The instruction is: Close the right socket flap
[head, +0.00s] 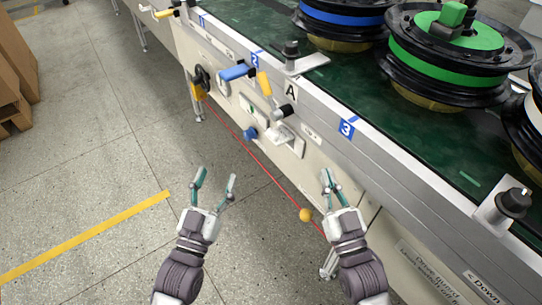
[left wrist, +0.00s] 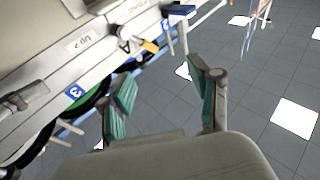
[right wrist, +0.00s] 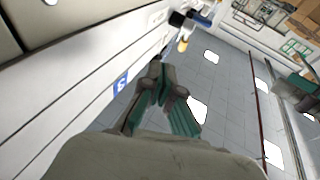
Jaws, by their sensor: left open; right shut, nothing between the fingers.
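On the conveyor's side panel, the right socket (head: 297,144) sits below the A label. Its pale flap (head: 281,134) seems to stand out from the panel, but its exact angle is hard to tell. The left socket (head: 249,107) is up and to the left of it. My left gripper (head: 215,180) is open and empty over the floor, apart from the panel. My right gripper (head: 327,180) is shut and empty, in front of the panel, below and right of the right socket. In the wrist views I cannot make out the flap.
A blue knob (head: 250,133), a blue handle (head: 236,72) and a yellow-tipped lever (head: 264,84) project near the sockets. A red cord (head: 255,152) with an orange ball (head: 306,215) runs along the panel. Wheel hubs (head: 446,50) stand on the green belt.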

